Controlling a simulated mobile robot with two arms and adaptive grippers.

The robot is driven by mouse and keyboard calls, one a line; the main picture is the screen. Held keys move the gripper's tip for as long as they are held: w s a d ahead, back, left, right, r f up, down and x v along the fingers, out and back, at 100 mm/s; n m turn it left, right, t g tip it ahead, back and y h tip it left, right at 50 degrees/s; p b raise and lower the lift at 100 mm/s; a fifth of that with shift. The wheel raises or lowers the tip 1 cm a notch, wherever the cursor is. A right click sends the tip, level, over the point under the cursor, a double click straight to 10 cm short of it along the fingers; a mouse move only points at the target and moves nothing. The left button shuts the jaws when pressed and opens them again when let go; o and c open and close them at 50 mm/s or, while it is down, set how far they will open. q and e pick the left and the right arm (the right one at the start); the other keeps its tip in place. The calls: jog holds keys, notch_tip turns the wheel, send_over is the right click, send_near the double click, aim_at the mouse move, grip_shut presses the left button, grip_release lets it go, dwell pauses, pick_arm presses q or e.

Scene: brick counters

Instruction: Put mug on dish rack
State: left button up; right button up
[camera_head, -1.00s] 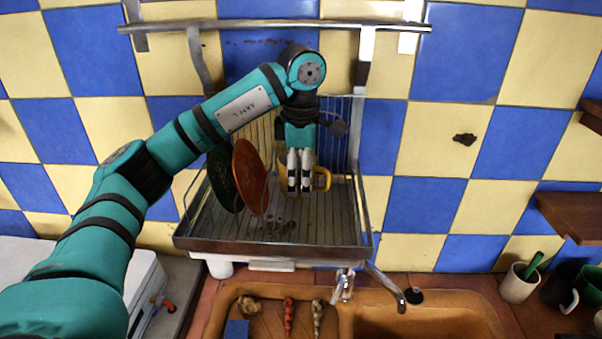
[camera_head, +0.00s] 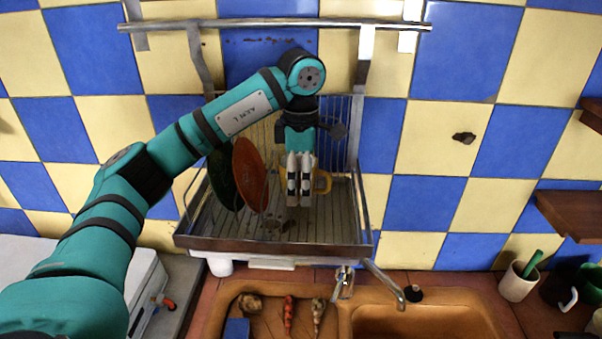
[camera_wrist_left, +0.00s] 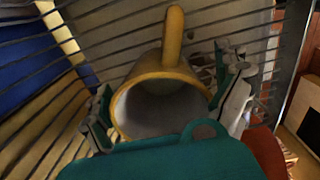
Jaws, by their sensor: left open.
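The mug, yellow outside and pale inside, is in the dish rack (camera_head: 340,243). The fingers of my left gripper are open, one on each side of the mug. Whether they touch it, I cannot tell. My right gripper is out of view.
A red-brown plate (camera_head: 250,175) and a dark green plate (camera_head: 222,178) stand in the rack, left of my gripper. Below are a sink (camera_head: 420,320) and a faucet (camera_head: 385,283). A cup (camera_head: 518,282) stands at the right. The rack's front right floor is clear.

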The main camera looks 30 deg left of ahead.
pick_arm(q)
notch_tip(320, 180, up, 12)
jog(key=shift+r, duration=0.15)
dwell(0.3)
dwell(0.5)
